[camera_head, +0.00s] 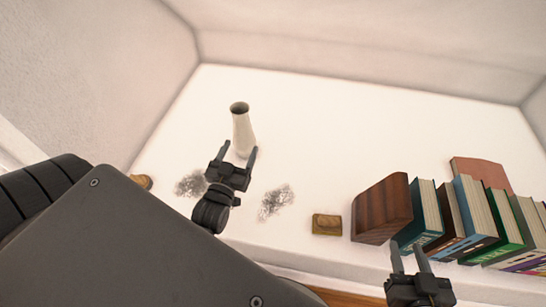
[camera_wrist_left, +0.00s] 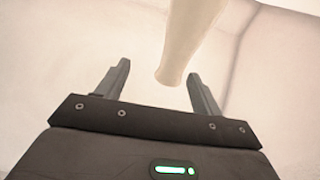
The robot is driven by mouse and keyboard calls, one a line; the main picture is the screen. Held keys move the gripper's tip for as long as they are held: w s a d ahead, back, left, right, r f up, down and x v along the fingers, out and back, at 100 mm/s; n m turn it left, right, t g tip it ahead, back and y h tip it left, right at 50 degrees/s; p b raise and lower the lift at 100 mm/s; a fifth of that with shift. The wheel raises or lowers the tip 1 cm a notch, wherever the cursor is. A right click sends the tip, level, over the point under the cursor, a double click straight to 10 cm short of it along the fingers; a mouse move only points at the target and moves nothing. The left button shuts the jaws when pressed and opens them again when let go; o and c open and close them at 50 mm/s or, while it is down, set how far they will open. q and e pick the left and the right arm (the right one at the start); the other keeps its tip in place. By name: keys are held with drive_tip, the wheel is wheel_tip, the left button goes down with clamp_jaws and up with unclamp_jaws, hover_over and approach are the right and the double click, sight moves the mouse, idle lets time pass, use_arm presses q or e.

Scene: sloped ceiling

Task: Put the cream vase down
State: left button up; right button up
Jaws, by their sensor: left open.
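The cream vase (camera_head: 243,131) stands upright on the white surface (camera_head: 330,130), with its dark mouth at the top. My left gripper (camera_head: 238,150) is open at the near side of the vase's lower part, with its fingertips to either side. In the left wrist view, the vase (camera_wrist_left: 188,42) rises beyond and between the spread fingers of the left gripper (camera_wrist_left: 160,78), and its base shows free of them. Whether a finger touches it I cannot tell. My right gripper (camera_head: 409,248) is open and empty at the lower right, near the books.
A row of books (camera_head: 474,222) with a wooden block (camera_head: 382,209) at its end stands at right. A small brown box (camera_head: 327,224) and two grey, crumpled-looking clumps (camera_head: 276,201) lie near the front. Another small brown item (camera_head: 142,181) is at left. The back middle is clear.

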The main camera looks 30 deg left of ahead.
use_arm(q)
drive_tip(key=s+d+r+m+g+h, duration=0.1)
drive_tip(key=d+m+h, duration=0.3)
drive_tip(key=d, duration=0.5)
drive_tip(key=s+d+r+m+g+h, duration=0.1)
drive_tip(key=s+d+m+g+h, duration=0.2)
drive_tip(key=d+h, duration=0.3)
drive_tip(key=s+d, duration=0.1)
drive_tip(key=d, duration=0.2)
drive_tip(key=shift+s+d+r+m+g, duration=0.15)
drive_tip(key=shift+s+d+m+g, duration=0.15)
drive_tip(key=shift+d+m+g, duration=0.1)
